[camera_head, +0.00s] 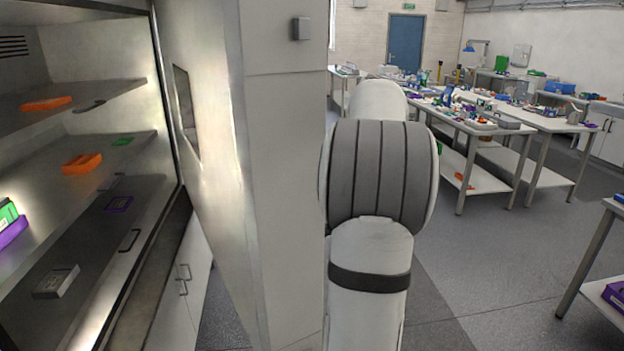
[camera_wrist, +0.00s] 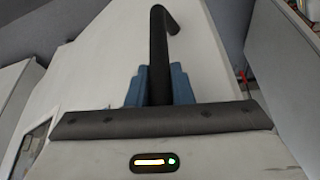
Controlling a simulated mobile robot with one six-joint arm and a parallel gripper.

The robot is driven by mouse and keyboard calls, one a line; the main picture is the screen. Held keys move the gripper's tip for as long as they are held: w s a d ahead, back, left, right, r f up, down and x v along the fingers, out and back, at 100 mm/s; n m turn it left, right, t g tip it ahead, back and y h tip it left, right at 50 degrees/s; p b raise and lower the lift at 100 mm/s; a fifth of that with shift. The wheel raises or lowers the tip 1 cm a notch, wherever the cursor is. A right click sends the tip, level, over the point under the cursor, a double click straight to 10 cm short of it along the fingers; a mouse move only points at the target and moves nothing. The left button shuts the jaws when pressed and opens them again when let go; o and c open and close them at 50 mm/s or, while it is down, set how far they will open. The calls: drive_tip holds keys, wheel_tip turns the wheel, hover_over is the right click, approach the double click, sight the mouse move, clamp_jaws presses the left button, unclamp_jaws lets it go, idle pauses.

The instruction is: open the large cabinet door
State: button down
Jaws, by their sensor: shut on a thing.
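The large cabinet door (camera_head: 290,190) stands swung open in the head view, its thick edge toward me and its inner face with a small window to the left. The cabinet's inside shows at the left, with grey shelves (camera_head: 100,100). In the wrist view the door's pale face (camera_wrist: 95,65) fills the middle. A dark bar handle (camera_wrist: 157,40) rises from between the blue fingers of my gripper (camera_wrist: 159,85), which is shut on it. The gripper is hidden in the head view; only my arm shows, right of the door.
Orange trays (camera_head: 82,164) and other small items lie on the shelves. Low white cupboard doors (camera_head: 182,285) show below the cabinet. Worktables (camera_head: 500,130) with many items stand at the back right, and another table (camera_head: 590,260) is at the right edge. Grey floor between is clear.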

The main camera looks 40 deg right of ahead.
drive_tip(key=d, duration=0.3)
drive_tip(key=shift+s+d+f, duration=0.1)
drive_tip(key=shift+f, duration=0.15)
drive_tip(key=c, duration=1.7)
unclamp_jaws()
drive_tip(key=o, duration=0.3)
drive_tip(key=shift+d, duration=0.3)
drive_tip(key=shift+o, duration=0.5)
drive_tip(key=shift+a, duration=0.2)
drive_tip(key=v, duration=0.8)
drive_tip(key=shift+c, duration=0.3)
